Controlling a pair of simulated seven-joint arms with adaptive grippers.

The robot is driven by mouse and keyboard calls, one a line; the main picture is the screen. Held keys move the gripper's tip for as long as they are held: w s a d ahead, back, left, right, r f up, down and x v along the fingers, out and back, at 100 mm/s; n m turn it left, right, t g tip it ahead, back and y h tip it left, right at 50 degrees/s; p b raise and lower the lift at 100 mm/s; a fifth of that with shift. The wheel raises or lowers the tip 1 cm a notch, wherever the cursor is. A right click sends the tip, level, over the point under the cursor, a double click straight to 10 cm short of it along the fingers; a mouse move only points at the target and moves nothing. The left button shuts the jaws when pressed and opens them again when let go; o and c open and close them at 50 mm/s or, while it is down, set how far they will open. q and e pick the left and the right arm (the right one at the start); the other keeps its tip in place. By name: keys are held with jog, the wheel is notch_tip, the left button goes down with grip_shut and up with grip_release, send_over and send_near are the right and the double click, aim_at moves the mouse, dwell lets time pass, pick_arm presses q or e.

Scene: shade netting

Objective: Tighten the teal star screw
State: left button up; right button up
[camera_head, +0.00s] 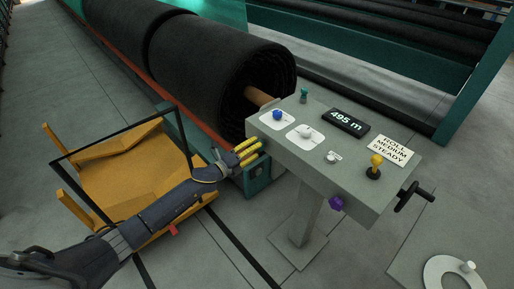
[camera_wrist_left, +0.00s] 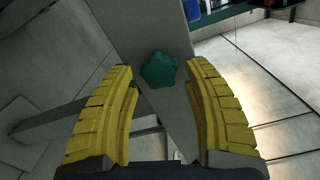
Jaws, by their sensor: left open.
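The teal star screw (camera_wrist_left: 158,70) shows in the left wrist view as a dark teal, many-sided knob on the grey face of the console. In the head view I cannot make it out; my gripper is in front of that side. My left gripper (camera_head: 247,151) has yellow ribbed fingers and is at the left side of the console. In the left wrist view the gripper (camera_wrist_left: 160,72) is open, one finger on each side of the screw, with gaps between. How deep the screw sits between the fingers is unclear. My right gripper is not in view.
The grey console (camera_head: 270,128) carries a purple star knob (camera_head: 336,203), a yellow-topped lever (camera_head: 375,166), a display (camera_head: 345,121) and a black side handle (camera_head: 412,196). A yellow cart (camera_head: 120,178) stands under my left arm. Black netting rolls (camera_head: 205,70) lie behind.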

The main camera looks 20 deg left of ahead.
pick_arm(q)
jog(key=n, duration=0.4)
jog(key=shift+w, duration=0.15)
jog(key=shift+x, duration=1.25)
jog(key=shift+c, duration=0.2)
grip_shut()
